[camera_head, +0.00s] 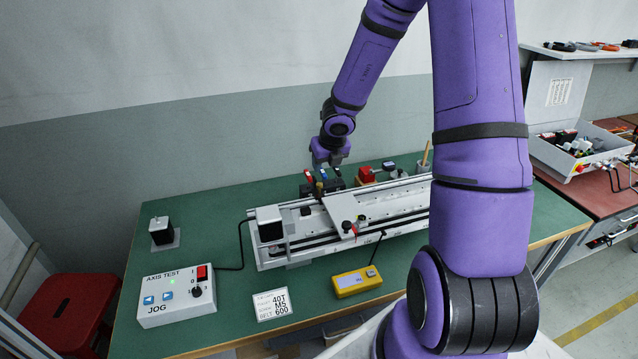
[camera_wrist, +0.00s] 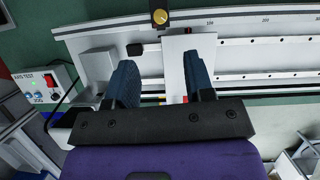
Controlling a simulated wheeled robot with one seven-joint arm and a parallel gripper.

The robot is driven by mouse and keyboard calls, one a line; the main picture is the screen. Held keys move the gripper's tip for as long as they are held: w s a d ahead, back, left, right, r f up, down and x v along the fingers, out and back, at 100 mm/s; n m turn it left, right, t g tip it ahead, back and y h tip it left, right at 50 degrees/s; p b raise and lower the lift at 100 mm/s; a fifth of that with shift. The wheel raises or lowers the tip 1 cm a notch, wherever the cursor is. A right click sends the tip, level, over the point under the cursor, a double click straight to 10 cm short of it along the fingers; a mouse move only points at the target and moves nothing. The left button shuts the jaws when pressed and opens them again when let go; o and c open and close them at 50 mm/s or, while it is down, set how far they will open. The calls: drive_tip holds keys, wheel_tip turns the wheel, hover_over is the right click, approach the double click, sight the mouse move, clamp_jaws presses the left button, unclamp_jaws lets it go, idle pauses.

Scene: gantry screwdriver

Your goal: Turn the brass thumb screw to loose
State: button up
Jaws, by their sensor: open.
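The brass thumb screw (camera_wrist: 160,17) shows as a round, gold-coloured knob on a dark mount at the top of the wrist view, by the long edge of the rail. In the head view a small brass-coloured spot (camera_head: 319,187) shows behind the carriage end of the gantry, too small to read its turn. My gripper (camera_wrist: 159,66) is open and empty, its two blue fingers apart over the gantry and its white carriage plate. The screw lies beyond the fingertips, not between them. In the head view my gripper (camera_head: 328,158) hangs above the rear of the gantry.
The gantry rail (camera_head: 390,215) runs along the green bench (camera_head: 215,215). The jog box (camera_head: 177,295), a label card (camera_head: 270,304) and a yellow meter (camera_head: 357,281) lie in front. Red, blue and dark handled items stand close behind the rail, near my gripper.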

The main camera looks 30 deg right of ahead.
sight(320, 184)
drive_tip(key=shift+x, duration=5.2)
drive_tip(key=shift+d, duration=0.1)
clamp_jaws()
